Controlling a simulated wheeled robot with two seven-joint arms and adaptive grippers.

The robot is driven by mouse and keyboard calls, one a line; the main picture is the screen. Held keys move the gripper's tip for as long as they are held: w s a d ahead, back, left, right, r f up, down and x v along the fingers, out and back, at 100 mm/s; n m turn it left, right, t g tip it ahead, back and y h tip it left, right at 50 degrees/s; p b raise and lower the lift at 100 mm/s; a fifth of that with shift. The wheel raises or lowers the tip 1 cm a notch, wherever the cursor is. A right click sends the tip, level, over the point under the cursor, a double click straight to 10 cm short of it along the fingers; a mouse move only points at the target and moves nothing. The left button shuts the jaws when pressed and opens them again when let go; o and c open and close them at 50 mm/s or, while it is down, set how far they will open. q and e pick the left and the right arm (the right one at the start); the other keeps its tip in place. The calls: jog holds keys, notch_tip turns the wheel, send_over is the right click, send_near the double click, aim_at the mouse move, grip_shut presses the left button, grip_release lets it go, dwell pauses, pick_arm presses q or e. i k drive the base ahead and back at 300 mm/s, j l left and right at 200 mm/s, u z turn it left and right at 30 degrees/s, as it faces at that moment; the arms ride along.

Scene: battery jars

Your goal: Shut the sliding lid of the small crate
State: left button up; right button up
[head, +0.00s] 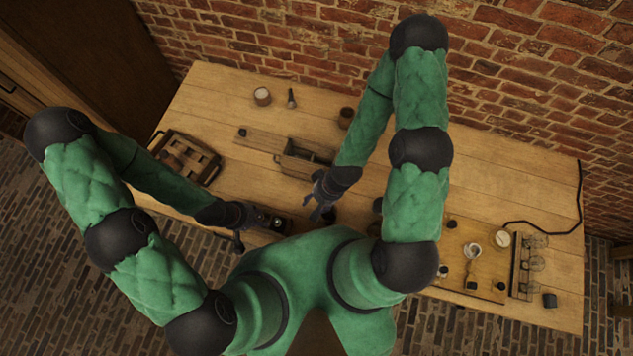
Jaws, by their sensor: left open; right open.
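The small wooden crate (304,163) stands on the table near the picture's centre. A flat board, which looks like its sliding lid (262,139), sticks out to its left, and part of the crate's dark inside shows, so it looks open. My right gripper (316,208) is open just in front of the crate, below it in the picture, and looks empty. My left gripper (242,230) is open near the table's front edge, left of and below the crate. It is beside a dark box-like object, and I cannot tell if they touch. My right forearm passes close to the crate's right side.
A slatted wooden tray (187,157) lies at the left. A pale-topped jar (262,97), a small dark tool (291,98) and a brown jar (346,117) stand at the back. A board (455,262) with small items and a black cable (545,231) lie at the right.

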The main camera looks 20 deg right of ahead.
aim_at(247, 136)
jog(key=i+j+z, duration=0.25)
jog(key=j+z, duration=0.25)
jog(key=j, duration=0.25)
jog(key=i+j+z, duration=0.1)
jog(key=j+z, duration=0.15)
jog(key=j, duration=0.15)
